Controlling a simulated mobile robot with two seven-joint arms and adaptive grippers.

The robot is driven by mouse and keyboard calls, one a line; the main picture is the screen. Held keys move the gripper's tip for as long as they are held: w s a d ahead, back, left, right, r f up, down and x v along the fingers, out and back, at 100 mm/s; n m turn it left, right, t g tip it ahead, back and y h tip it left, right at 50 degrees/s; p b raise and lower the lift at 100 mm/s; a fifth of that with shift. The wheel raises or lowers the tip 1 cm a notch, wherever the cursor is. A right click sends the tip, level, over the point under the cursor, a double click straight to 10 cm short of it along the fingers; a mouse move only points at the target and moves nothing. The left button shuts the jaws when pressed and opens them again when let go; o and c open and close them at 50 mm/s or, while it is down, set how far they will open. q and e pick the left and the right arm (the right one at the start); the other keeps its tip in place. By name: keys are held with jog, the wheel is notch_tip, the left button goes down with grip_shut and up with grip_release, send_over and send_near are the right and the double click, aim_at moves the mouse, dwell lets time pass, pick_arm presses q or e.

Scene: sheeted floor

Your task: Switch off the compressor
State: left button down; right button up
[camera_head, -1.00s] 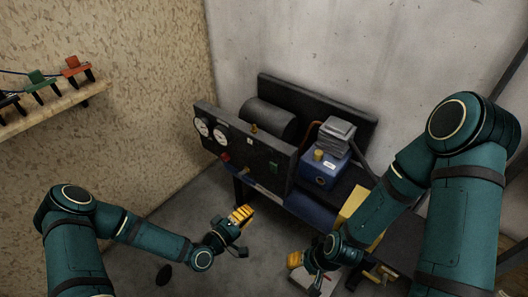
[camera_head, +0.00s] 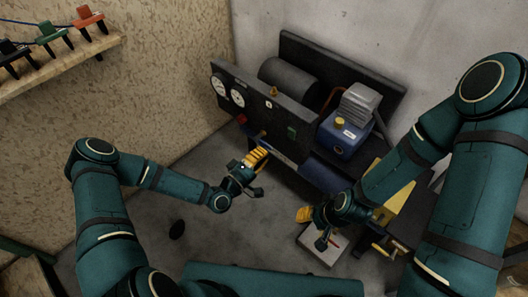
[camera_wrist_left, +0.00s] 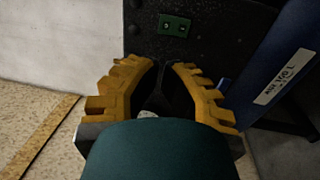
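The compressor is a black panel (camera_head: 262,108) with two white gauges (camera_head: 228,90), a red control (camera_head: 241,119), a brass fitting (camera_head: 263,134) and a green fitting (camera_head: 292,132). A blue tank (camera_head: 325,172) lies below. My left gripper (camera_head: 257,159) is in front of the panel's lower part, below the red control. A green plate (camera_wrist_left: 174,26) on a black surface is ahead. My right gripper (camera_head: 304,214) is low at the right; its fingertips are too small to judge.
A blue unit with a grey finned top (camera_head: 357,103) stands right of the panel. A wooden shelf (camera_head: 60,65) holds several coloured clamp-like items at the upper left. A pale board (camera_head: 322,247) lies beneath my right gripper. The floor left of the compressor is mostly clear.

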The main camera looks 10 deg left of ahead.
aim_at(289, 128)
pick_arm(q)
jog(key=b+x, duration=0.1)
jog(key=x, duration=1)
jog(key=shift+w+d, duration=0.15)
jog(key=shift+w, duration=0.05)
jog(key=shift+r, duration=0.1)
jog(key=shift+w+d+r+g+y+p, duration=0.2)
jog(key=shift+w+r+g+y+p, duration=0.15)
jog(key=shift+p, duration=0.2)
jog(key=shift+w+d+r+g+y+p, duration=0.15)
jog(key=shift+g+y+p, duration=0.1)
jog(key=shift+g+p, duration=0.15)
jog(key=shift+f, duration=0.25)
